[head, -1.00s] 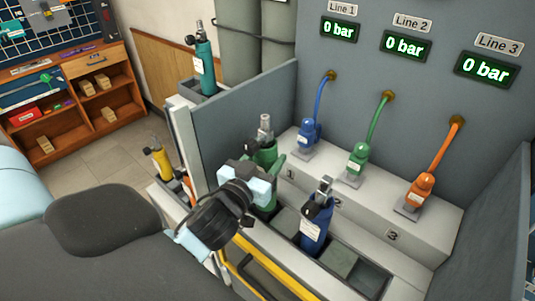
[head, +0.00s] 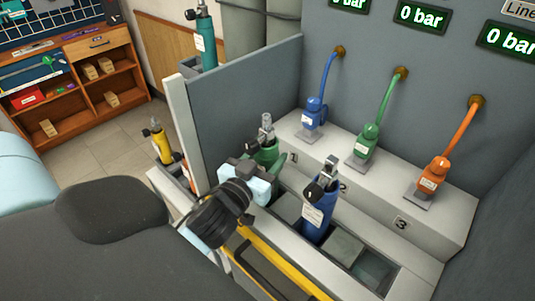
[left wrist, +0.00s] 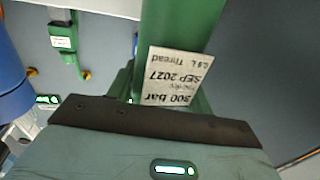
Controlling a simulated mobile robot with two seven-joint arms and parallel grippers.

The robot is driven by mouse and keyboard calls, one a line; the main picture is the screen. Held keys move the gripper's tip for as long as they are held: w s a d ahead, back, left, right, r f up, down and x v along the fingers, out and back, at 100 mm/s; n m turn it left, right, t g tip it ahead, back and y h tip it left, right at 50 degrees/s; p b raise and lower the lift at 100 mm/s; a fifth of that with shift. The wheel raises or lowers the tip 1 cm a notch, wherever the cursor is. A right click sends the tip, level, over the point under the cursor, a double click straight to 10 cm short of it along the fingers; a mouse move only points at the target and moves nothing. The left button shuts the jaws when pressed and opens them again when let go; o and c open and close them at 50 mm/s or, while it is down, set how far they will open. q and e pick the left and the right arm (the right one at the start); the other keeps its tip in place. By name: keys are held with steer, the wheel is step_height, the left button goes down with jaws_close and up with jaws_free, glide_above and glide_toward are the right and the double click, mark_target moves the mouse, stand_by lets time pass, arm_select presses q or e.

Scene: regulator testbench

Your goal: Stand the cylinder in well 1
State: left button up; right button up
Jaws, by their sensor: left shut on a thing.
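A green cylinder (head: 267,152) with a grey metal valve on top stands upright beside the bench step's number 1. My left gripper (head: 250,180) is shut on it from the near side. In the left wrist view the green body (left wrist: 180,25) with its white label fills the middle, between the fingers. Well 1 lies in the row in front of the number 1; the gripper and cylinder cover it, and I cannot tell whether the cylinder's base is inside. My right gripper is not in view.
A blue cylinder (head: 318,212) stands in the row close to the right. An open well (head: 372,268) is further right. Blue (head: 314,112), green (head: 364,143) and orange (head: 432,176) regulators with hoses sit on the step behind. A grey partition (head: 240,105) rises on the left.

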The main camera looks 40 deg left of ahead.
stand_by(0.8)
arm_select(q)
steer(key=shift+f+b, duration=0.4)
steer(key=shift+f, duration=0.1)
stand_by(0.4)
steer(key=o, duration=1.1)
steer(key=shift+o, duration=0.8)
steer(key=shift+f, duration=0.3)
steer(key=s+d+b, duration=0.1)
steer(key=s, duration=0.6)
steer(key=shift+s+r, duration=0.2)
steer(key=shift+s, duration=0.2)
